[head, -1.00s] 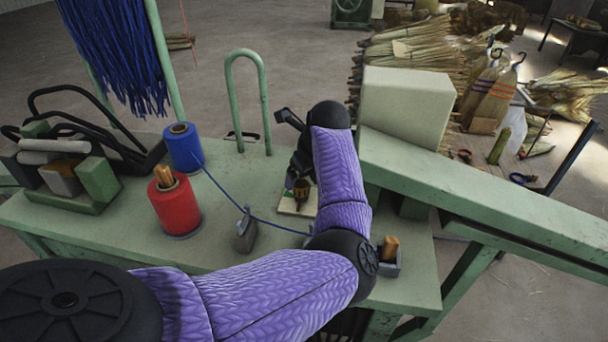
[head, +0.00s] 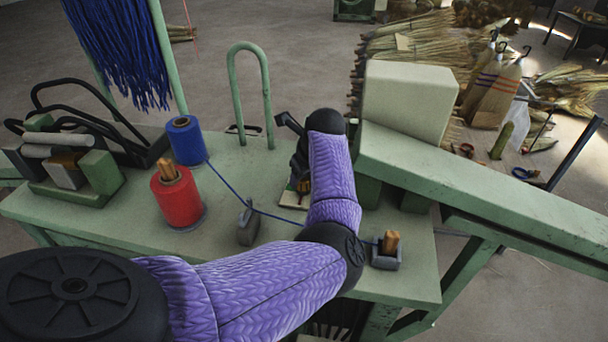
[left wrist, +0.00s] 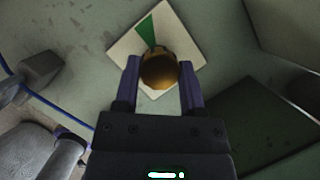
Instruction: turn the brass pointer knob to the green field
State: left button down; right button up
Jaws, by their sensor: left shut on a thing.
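The brass knob (left wrist: 159,68) stands on a pale square plate (left wrist: 182,28) in the left wrist view. A green wedge field (left wrist: 147,30) shows on the plate, just beyond the knob. My left gripper (left wrist: 159,75) is shut on the knob, with one finger on each side. The knob's pointer cannot be made out. In the head view the left gripper (head: 300,184) is over the plate (head: 292,201), and my forearm and the gripper hide most of the knob. My right gripper is not in view.
A red spool (head: 177,200) and a blue spool (head: 186,141) stand left on the green table (head: 130,225). Blue cord runs past a grey block (head: 248,226). A green hoop (head: 266,92) rises behind. A pale block (head: 408,101) and green beam (head: 470,185) stand right.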

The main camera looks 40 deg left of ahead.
pick_arm(q)
jog(key=m+t, duration=0.1)
jog(key=m, duration=0.3)
jog(key=shift+m+t+h, duration=0.3)
jog(key=shift+t, duration=0.1)
jog(key=m, duration=0.2)
jog(key=shift+a+m+t+h, duration=0.1)
jog(key=shift+m+t+h, duration=0.2)
jog(key=shift+m+h, duration=0.1)
jog(key=shift+s+m+h+b, duration=0.1)
jog(key=shift+m+h+b, duration=0.3)
jog(key=shift+m, duration=0.5)
jog(key=m+h+b, duration=0.1)
jog(key=m, duration=0.1)
jog(key=m+t+h+b, duration=0.1)
jog(key=m+b, duration=0.1)
jog(key=m, duration=0.1)
jog(key=shift+a+f+m, duration=0.15)
jog(key=shift+m, duration=0.15)
jog(key=m+h+b, duration=0.1)
jog(key=m+b, duration=0.1)
jog(key=m, duration=0.1)
jog(key=shift+b, duration=0.4)
jog(key=shift+m+g+h+b, duration=0.3)
jog(key=shift+m+h+b, duration=0.45)
jog(key=shift+m, duration=0.75)
